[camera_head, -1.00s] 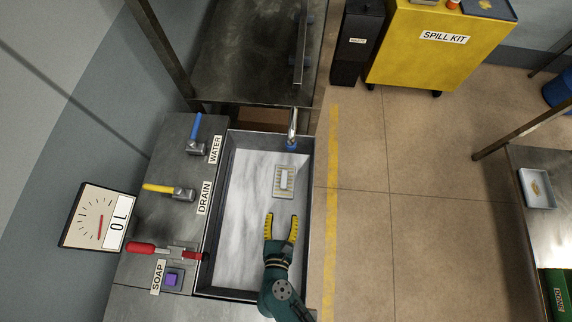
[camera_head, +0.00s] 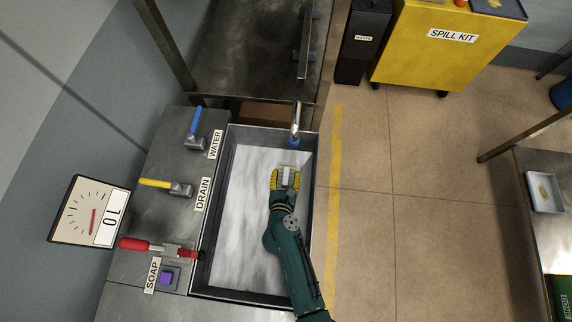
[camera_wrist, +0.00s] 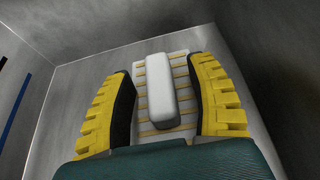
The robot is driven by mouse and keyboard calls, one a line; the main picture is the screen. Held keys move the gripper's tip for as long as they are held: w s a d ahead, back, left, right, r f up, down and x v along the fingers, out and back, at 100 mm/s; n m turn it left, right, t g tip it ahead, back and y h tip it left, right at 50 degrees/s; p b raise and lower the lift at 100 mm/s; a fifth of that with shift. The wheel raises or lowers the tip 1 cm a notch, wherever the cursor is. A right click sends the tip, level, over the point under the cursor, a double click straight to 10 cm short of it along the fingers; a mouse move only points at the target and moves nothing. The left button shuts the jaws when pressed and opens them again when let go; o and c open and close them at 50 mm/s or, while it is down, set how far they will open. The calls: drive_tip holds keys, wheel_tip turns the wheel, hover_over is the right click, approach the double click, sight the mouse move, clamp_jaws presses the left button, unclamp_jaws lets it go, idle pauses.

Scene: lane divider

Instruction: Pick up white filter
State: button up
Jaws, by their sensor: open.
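The white filter (camera_wrist: 159,88) is a small rounded white block lying on a slatted grate (camera_wrist: 180,73) in the sink floor. In the head view the filter (camera_head: 287,176) shows near the far end of the sink, between my fingers. My gripper (camera_wrist: 161,95) is open, with one yellow finger on each side of the filter. Gaps show between the fingers and the filter, and the fingers do not appear to touch it. In the head view my gripper (camera_head: 286,181) covers most of the grate.
The sink (camera_head: 308,220) has raised metal walls around the gripper. A faucet (camera_head: 295,128) hangs over the far end, close beyond my fingers. The blue water lever (camera_head: 195,122), yellow drain lever (camera_head: 160,184) and red-handled lever (camera_head: 134,244) stand to the left.

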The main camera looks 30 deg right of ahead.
clamp_jaws()
idle(0.4)
